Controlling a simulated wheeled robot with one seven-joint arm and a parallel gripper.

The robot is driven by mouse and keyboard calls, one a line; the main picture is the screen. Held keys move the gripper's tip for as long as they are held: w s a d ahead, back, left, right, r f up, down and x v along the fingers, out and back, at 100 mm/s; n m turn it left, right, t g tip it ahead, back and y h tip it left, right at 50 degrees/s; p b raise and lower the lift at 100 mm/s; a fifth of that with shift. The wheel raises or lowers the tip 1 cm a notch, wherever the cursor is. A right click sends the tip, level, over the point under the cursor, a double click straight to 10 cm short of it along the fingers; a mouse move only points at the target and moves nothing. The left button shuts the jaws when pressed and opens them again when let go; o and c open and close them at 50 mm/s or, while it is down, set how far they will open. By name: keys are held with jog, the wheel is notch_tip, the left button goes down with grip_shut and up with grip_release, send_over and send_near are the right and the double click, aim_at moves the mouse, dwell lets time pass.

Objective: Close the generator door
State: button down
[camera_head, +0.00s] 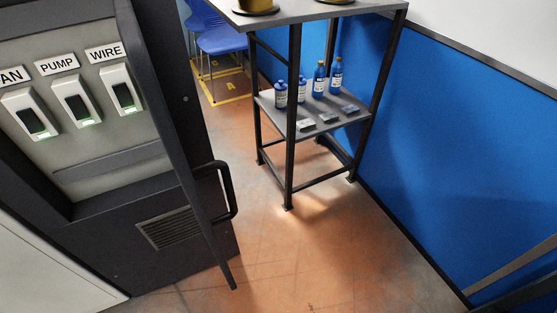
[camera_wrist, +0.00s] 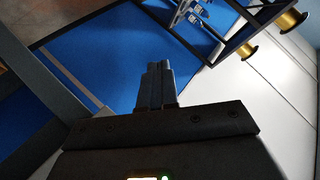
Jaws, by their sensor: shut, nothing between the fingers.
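The generator (camera_head: 100,240) is a dark cabinet at the left of the head view. Its light inner panel carries three switches with green lights, under labels of which PUMP and WIRE read fully. The generator door (camera_head: 172,130) stands open, seen nearly edge-on as a dark slanting slab right of the switches. Its black bar handle (camera_head: 232,192) sticks out to the right. My gripper (camera_wrist: 157,68) shows only in the wrist view, its fingers together and empty. The door and handle cannot be made out in the wrist view, so their distance from my gripper cannot be told.
A metal shelf rack (camera_head: 290,120) stands right of the door, with several blue bottles and small grey items. Gold spools (camera_wrist: 290,18) on it show in the wrist view. Blue wall panels (camera_head: 450,140) line the right. Orange floor (camera_head: 310,250) lies clear between. A blue chair (camera_head: 220,40) stands behind.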

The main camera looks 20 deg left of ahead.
jog(key=w+a+r+g+y, duration=0.2)
jog(key=w+a+r+y, duration=0.25)
jog(key=w+a, duration=0.4)
notch_tip(320, 180, up, 19)
jog(key=n+g+y+p, duration=0.3)
jog(key=n+g+y, duration=0.5)
jog(key=g, duration=0.4)
send_over(225, 179)
jog(key=s+d, duration=0.3)
jog(key=shift+s+d+r+m+y, duration=0.15)
jog(key=shift+s+m+y, duration=0.05)
jog(key=shift+m+y, duration=0.4)
